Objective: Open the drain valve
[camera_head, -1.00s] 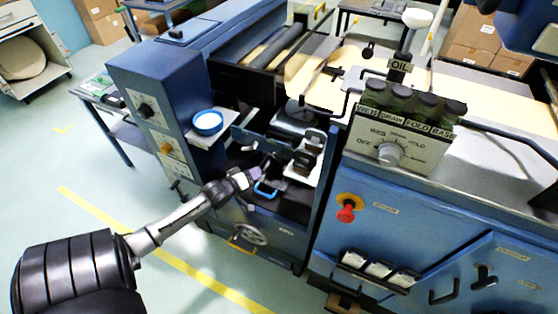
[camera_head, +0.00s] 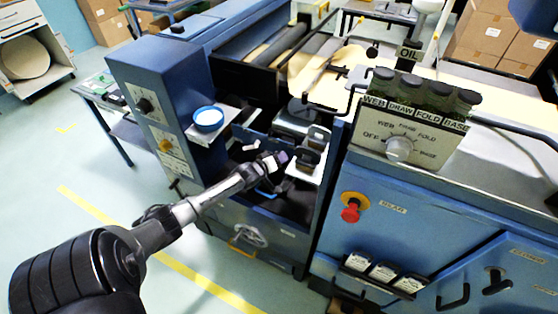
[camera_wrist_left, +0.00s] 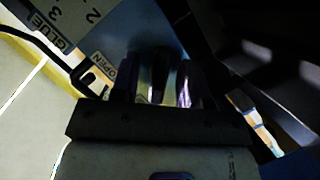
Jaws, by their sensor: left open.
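My left gripper (camera_head: 279,160) reaches into the open bay of the blue machine, among dark fittings, above a blue handle (camera_head: 266,190). In the left wrist view the gripper (camera_wrist_left: 165,85) points at a dark blue panel, and its fingers are apart. A shiny upright part (camera_wrist_left: 160,78) shows between or just behind the fingers; I cannot tell which. A label reading OPEN (camera_wrist_left: 125,68) is beside it, left of the fingers. I cannot clearly make out the drain valve itself; the gripper and shadow hide much there. My right gripper is not in view.
A handwheel (camera_head: 250,236) and yellow handle (camera_head: 241,250) are below. The control box (camera_head: 398,140) and red knob (camera_head: 351,212) are on the right. In the wrist view a black hook (camera_wrist_left: 88,80) is close left.

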